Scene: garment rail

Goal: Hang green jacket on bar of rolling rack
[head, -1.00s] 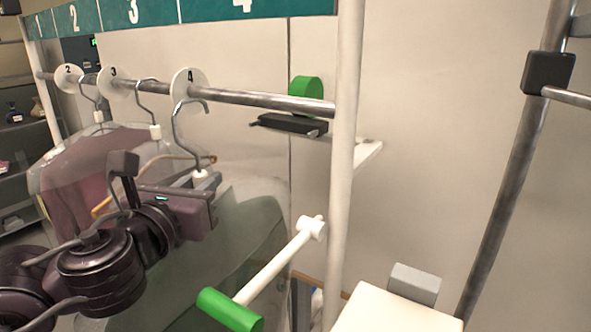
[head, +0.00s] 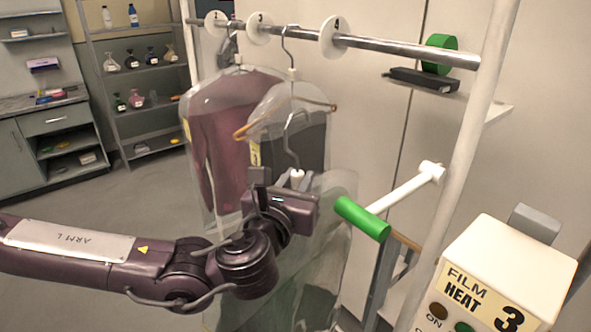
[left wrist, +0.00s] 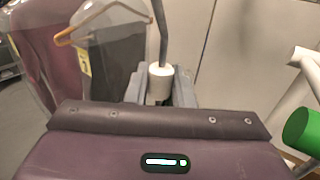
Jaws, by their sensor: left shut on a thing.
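My left gripper (head: 290,203) is shut on the neck of a hanger, just below its white collar (head: 297,178). The hanger's metal hook (head: 291,135) points up, below and apart from the rack's bar (head: 400,48). A pale green garment in clear film (head: 320,270) hangs below the gripper, partly hidden by my left arm. In the left wrist view the white collar (left wrist: 160,80) stands between the fingers (left wrist: 155,92); the garment is hidden there. My right gripper is not in view.
Number discs 2, 3 and 4 (head: 335,37) sit on the bar. A maroon garment (head: 222,135) and a dark grey one (head: 305,130) hang there in film. Right of the gripper are a green-handled white lever (head: 363,218) and a film heat box (head: 490,270).

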